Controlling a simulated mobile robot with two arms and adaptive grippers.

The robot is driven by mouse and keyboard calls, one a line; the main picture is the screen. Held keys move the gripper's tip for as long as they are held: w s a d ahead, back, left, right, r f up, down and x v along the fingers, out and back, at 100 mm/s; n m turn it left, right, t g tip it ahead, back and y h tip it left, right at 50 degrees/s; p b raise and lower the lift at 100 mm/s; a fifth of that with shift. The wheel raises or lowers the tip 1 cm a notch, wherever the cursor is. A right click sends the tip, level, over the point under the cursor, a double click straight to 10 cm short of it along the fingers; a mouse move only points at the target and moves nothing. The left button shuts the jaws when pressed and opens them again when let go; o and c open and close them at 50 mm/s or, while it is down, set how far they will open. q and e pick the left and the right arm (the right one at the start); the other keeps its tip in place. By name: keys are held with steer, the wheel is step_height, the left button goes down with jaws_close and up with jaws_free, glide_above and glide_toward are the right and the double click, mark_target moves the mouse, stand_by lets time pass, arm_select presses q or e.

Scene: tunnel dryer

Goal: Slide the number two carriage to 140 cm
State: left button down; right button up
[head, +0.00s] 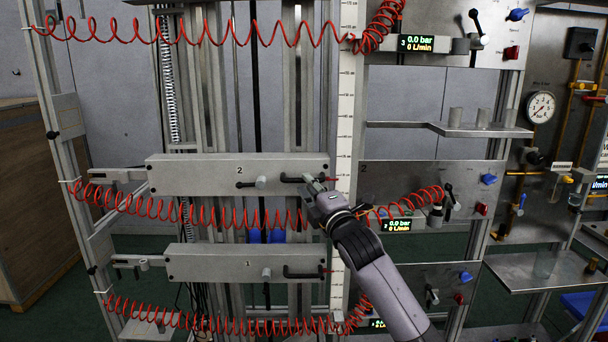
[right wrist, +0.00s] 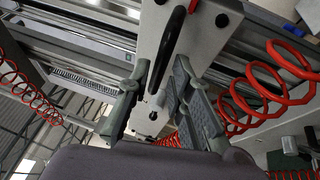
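The number two carriage (head: 215,176) is a wide grey plate marked "2", level across the vertical rails in the head view. A small lever and a round knob (head: 261,182) sit on its front. Its black bar handle (head: 291,179) is near its right end and also shows in the right wrist view (right wrist: 173,42). My right gripper (head: 314,184) is at the handle's right end. In the right wrist view its fingers (right wrist: 161,66) stand apart, with the handle between them. The white vertical scale (head: 346,100) stands just right of the carriage; its figures are too small to read surely. My left gripper is out of view.
Carriage number one (head: 215,263) hangs below. Red coiled hoses (head: 150,207) run along both carriages. Right of the scale is a panel with valves and a display (head: 397,225). A metal shelf (head: 480,130) juts out at upper right. The rails above carriage two look clear up to the top hose.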

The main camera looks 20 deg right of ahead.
steer(key=shift+p+x, duration=0.3)
steer(key=shift+x, duration=1.35)
steer(key=shift+c, duration=0.2)
jaws_close()
